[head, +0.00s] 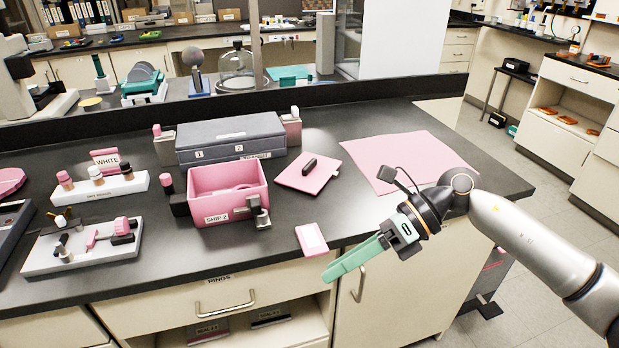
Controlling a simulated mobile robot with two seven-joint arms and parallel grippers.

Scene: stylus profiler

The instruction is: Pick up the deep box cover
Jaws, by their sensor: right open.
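A flat pink square cover with a dark bar handle (306,180) lies on the dark bench top, right of the open pink box (228,196); it looks like the deep box cover. The box is labelled SHIP 2 and has pink contents and a dark clamp-like part at its front right corner. My right gripper (330,272), with green fingers, is open and empty. In the picture it is below and right of the cover, over the bench's front edge, apart from the cover. My left gripper is not in view.
A grey two-section case (230,137) stands behind the box. A pink sheet (408,158) lies to the right. A small pink card (311,240) is near the front edge. White racks with small parts (84,246) stand at left. Bare bench surrounds the cover.

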